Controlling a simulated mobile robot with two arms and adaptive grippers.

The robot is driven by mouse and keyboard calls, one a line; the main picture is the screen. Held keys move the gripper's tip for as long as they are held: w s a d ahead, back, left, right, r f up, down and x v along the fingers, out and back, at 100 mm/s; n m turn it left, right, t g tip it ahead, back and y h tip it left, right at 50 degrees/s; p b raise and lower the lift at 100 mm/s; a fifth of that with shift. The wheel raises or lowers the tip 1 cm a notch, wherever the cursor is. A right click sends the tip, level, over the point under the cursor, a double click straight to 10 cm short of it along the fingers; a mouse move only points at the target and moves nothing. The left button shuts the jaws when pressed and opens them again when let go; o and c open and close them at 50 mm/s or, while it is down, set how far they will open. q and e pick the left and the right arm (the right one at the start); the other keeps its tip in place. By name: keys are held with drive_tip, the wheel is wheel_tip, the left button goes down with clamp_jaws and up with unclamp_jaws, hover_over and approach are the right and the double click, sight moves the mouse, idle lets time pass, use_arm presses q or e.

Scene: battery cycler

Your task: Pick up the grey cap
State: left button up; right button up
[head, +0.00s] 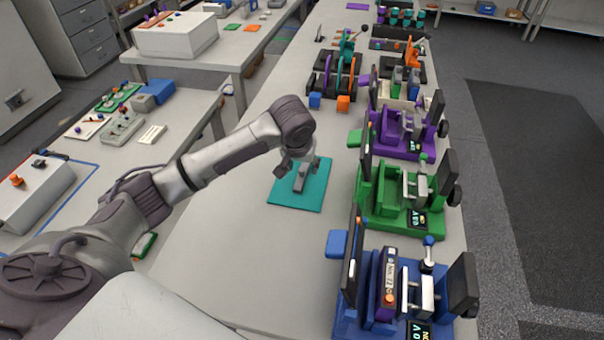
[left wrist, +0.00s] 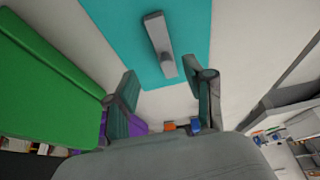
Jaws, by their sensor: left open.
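The grey cap (head: 299,183) lies on a teal mat (head: 285,196) on the long table. In the left wrist view it is a small, long grey piece with a wider block at one end (left wrist: 159,44), lying on the teal mat (left wrist: 120,45). My left gripper (head: 301,164) hangs over the far part of the mat, close to the cap. In the left wrist view its two fingers (left wrist: 163,95) stand wide apart with nothing between them. The cap lies beyond the fingertips in that view. I cannot tell the exact height of the gripper above the mat. My right gripper is in neither view.
A row of cyclers stands along the table's right side: blue (head: 378,312), green (head: 384,214) and purple (head: 397,148). A blue block (head: 315,100) and an orange block (head: 343,103) sit beyond the mat. The table left of and in front of the mat is clear.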

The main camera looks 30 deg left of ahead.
sight(301, 173)
use_arm(q)
drive_tip(key=shift+w+a+f, duration=0.15)
drive_tip(key=shift+f, duration=0.3)
drive_tip(key=x, duration=0.3)
drive_tip(key=p+x, duration=0.1)
drive_tip(key=shift+w+a+f, duration=0.1)
drive_tip(key=shift+a+f, duration=0.2)
drive_tip(key=shift+f, duration=0.05)
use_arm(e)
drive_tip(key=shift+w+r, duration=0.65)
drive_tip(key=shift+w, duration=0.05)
use_arm(q)
drive_tip(key=shift+c, duration=1.2)
drive_tip(key=c, duration=0.7)
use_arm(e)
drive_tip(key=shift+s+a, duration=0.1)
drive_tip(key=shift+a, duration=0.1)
